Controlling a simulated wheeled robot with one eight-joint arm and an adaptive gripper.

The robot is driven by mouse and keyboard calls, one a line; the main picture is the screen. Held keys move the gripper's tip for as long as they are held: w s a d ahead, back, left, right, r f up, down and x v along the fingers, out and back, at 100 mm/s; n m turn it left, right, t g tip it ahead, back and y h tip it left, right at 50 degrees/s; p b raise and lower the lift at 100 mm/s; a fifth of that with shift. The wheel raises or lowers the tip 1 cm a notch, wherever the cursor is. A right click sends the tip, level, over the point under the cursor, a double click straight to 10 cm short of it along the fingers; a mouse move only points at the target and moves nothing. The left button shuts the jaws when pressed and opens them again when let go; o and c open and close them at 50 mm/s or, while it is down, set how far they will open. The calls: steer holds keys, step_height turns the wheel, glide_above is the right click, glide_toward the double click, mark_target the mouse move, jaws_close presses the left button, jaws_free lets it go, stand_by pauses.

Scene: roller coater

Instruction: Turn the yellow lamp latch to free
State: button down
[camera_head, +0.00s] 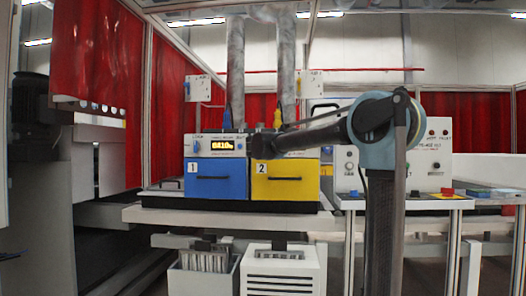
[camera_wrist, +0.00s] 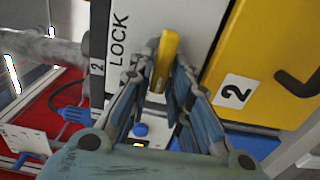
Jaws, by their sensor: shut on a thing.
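The yellow latch (camera_wrist: 165,55) is a narrow bar in the wrist view, between the fingertips of my gripper (camera_wrist: 160,75). The fingers are closed in on both its sides. The word LOCK (camera_wrist: 120,40) is printed on the pale panel, left of the latch. In the head view my gripper (camera_head: 268,142) is at the panel above the yellow lamp drawer (camera_head: 285,187), marked 2. That drawer also shows in the wrist view (camera_wrist: 270,62). In the head view the latch is hidden by my gripper. No FREE mark can be made out.
A blue drawer (camera_head: 216,182) marked 1 sits left of the yellow one, below a panel with an orange display (camera_head: 222,145). A pale control panel (camera_head: 428,150) with knobs stands at right, behind my arm. Two grey ducts (camera_head: 236,75) rise behind the unit.

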steer(key=shift+f, duration=0.15)
steer(key=c, duration=1.5)
jaws_free()
steer(key=shift+a, duration=0.1)
steer(key=shift+c, duration=0.2)
steer(key=shift+s, duration=0.1)
steer(key=s, duration=1.1)
steer(key=shift+s+a, duration=0.15)
steer(key=shift+s, duration=0.15)
